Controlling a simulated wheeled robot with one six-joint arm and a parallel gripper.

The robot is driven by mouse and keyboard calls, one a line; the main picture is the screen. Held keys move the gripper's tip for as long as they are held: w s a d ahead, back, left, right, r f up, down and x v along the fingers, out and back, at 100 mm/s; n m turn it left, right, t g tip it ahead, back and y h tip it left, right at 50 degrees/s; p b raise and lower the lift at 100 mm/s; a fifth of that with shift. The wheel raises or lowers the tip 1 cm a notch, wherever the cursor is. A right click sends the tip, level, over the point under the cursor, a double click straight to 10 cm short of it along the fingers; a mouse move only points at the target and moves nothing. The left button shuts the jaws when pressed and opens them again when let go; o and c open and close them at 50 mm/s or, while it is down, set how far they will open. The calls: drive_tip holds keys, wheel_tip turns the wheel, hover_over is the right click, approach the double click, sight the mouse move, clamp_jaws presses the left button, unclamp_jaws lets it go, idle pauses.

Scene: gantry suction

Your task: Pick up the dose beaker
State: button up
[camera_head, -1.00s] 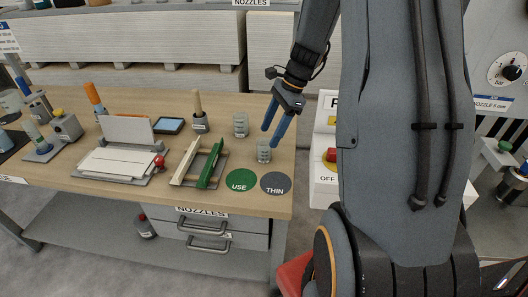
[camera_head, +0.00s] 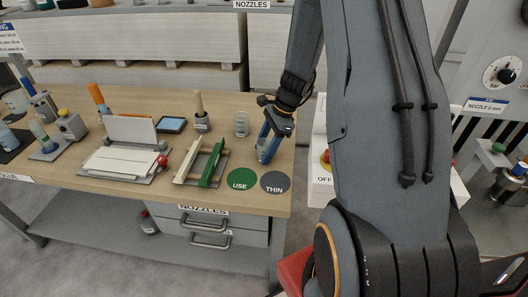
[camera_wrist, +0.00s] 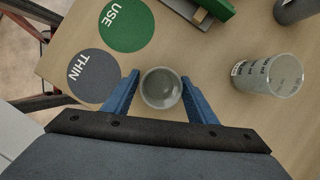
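A small clear beaker (camera_wrist: 160,88) stands upright on the wooden bench, between the two blue fingers of my gripper (camera_wrist: 160,80). In the head view this beaker (camera_head: 263,154) is partly hidden behind a finger. My gripper (camera_head: 266,152) points down, open, with one finger on each side of the beaker; I cannot tell whether either touches it. A second clear beaker (camera_head: 241,124) with dark lettering stands just behind; it also shows at the right of the wrist view (camera_wrist: 267,76). I cannot read which one is the dose beaker.
A green USE disc (camera_head: 241,179) and a grey THIN disc (camera_head: 275,182) lie at the bench's front right edge. A green and cream rack (camera_head: 201,163) is left of them. A white box with a red button (camera_head: 326,157) stands right of the bench.

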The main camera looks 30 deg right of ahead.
drive_tip(key=c, duration=0.9)
